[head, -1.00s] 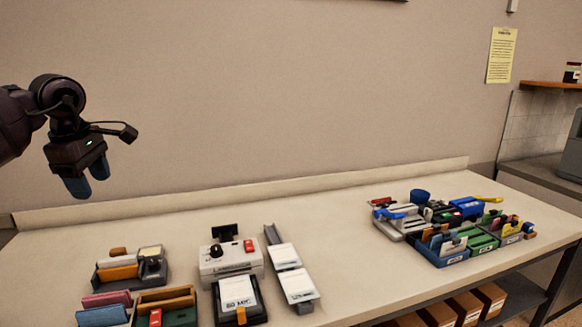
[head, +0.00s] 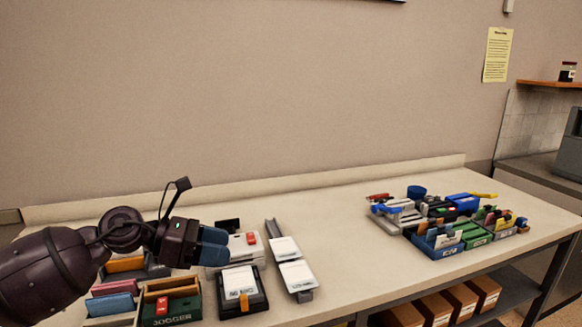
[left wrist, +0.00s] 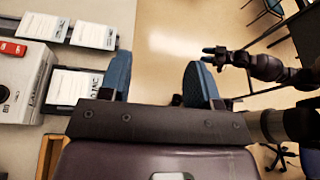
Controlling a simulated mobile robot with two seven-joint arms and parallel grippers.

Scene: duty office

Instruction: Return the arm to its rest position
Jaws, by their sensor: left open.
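My left arm comes in low from the left in the head view. Its gripper (head: 214,247) has blue fingers pointing right, in front of the white machine with a red button (head: 243,250) on the bench. In the left wrist view the gripper (left wrist: 158,82) is open, with its two blue fingers wide apart and only floor between them. My right arm shows at the upper right of the left wrist view, and its gripper (left wrist: 212,56) is small there; its opening is unclear. The right arm is not in the head view.
The bench (head: 340,230) carries a black card box (head: 240,290), a rail with white cards (head: 290,262), and sorting trays at left, partly hidden by my arm. Blue and green card bins (head: 440,242) stand at right. The bench middle is clear.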

